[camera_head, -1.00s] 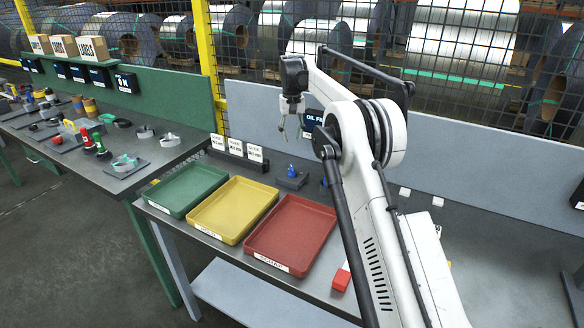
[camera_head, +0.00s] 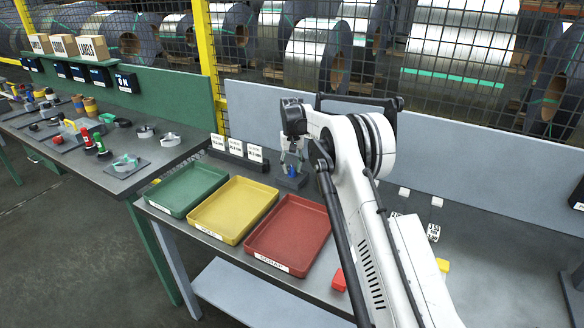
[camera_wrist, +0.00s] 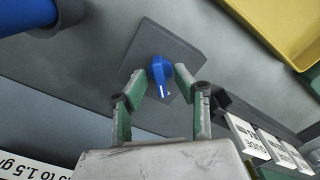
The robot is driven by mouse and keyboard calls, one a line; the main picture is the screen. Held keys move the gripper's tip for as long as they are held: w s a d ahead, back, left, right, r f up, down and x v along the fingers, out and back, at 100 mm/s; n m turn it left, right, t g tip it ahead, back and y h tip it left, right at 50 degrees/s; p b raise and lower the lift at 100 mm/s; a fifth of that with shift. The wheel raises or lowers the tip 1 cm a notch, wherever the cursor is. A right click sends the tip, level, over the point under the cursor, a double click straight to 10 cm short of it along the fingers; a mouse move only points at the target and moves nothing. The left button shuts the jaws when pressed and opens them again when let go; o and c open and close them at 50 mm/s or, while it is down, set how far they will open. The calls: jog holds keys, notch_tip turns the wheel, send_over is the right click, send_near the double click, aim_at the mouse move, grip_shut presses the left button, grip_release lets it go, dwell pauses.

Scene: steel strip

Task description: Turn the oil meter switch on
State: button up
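The oil meter switch is a blue knob (camera_wrist: 161,73) on a dark grey square base plate (camera_wrist: 150,42), seen from above in the wrist view. In the head view the knob (camera_head: 292,169) shows small below my gripper, on its dark base (camera_head: 290,182) behind the red tray. My gripper (camera_wrist: 168,86) has its two green-grey fingers spread apart, one on each side of the knob. A gap shows at the left finger; whether the right finger touches the knob I cannot tell. In the head view my gripper (camera_head: 291,165) points down over the base.
Green (camera_head: 160,205), yellow (camera_head: 201,228) and red (camera_head: 254,255) trays stand in front on the bench. A rack of white cards (camera_head: 236,152) is close left of the switch. A blue cylinder (camera_wrist: 20,15) is near it in the wrist view. A grey panel stands behind.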

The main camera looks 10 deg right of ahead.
grip_shut()
jog(key=shift+m, duration=0.3)
jog(key=m+b, duration=0.2)
jog(key=shift+f+m, duration=0.15)
jog(key=shift+m, duration=0.25)
jog(key=m+b, duration=0.2)
jog(key=m, duration=0.2)
jog(key=shift+b, duration=0.3)
jog(key=m+b, duration=0.1)
jog(key=m, duration=0.3)
jog(key=shift+m, duration=0.4)
jog(key=shift+m+b, duration=0.5)
jog(key=shift+m, duration=1.4)
